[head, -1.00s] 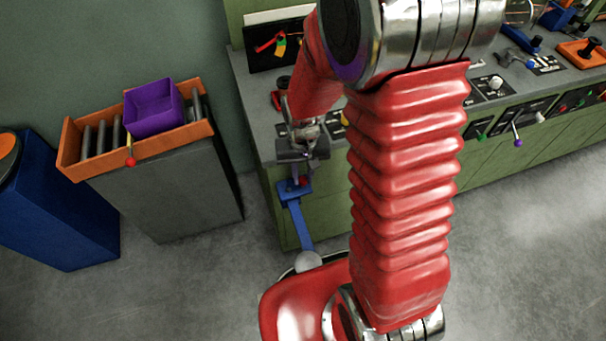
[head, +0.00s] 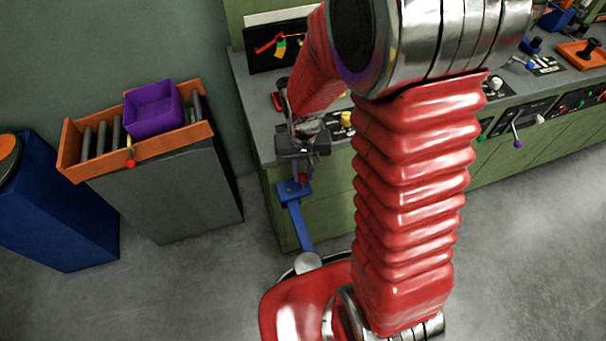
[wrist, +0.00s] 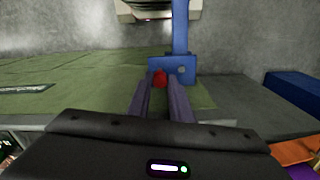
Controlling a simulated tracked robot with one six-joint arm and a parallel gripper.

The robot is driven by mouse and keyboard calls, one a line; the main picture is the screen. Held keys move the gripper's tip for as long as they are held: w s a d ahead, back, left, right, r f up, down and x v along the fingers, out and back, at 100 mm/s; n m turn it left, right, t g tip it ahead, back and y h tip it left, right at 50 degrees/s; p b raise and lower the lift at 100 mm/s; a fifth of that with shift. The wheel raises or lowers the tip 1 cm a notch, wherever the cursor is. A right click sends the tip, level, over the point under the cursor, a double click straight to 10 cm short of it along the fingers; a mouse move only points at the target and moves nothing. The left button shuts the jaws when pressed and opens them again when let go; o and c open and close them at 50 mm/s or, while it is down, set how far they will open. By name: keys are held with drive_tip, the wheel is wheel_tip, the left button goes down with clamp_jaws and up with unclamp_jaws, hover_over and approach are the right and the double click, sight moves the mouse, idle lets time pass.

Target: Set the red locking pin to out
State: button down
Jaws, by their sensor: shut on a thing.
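The red locking pin (head: 303,179) sits at a blue bracket (head: 291,192) at the near left end of the green bench. In the wrist view the red pin (wrist: 160,77) shows between the tips of my gripper's fingers (wrist: 161,88), in front of the blue bracket (wrist: 187,69). My gripper (head: 304,168) is shut on the pin. The fingers hide part of the pin, and I cannot tell how far it stands out of the bracket.
A blue arm (head: 301,229) runs from the bracket to a round grey end (head: 307,262). The green bench (head: 341,192) carries several controls. A grey stand (head: 180,190) with an orange roller tray (head: 73,158) and purple bin (head: 153,126) stands left. Floor between is clear.

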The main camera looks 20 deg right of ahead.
sight(303, 176)
drive_tip(key=c, duration=1.6)
unclamp_jaws()
drive_tip(key=shift+o, duration=0.2)
wheel_tip(303, 176, up, 14)
drive_tip(key=shift+f, duration=0.15)
drive_tip(key=s+r+n+t, duration=0.2)
drive_tip(key=s+r+t, duration=0.3)
drive_tip(key=s+r, duration=0.7)
drive_tip(key=shift+s+r+t, duration=0.15)
drive_tip(key=shift+r+t, duration=0.05)
drive_tip(key=shift+t, duration=0.1)
drive_tip(key=shift+a, duration=0.1)
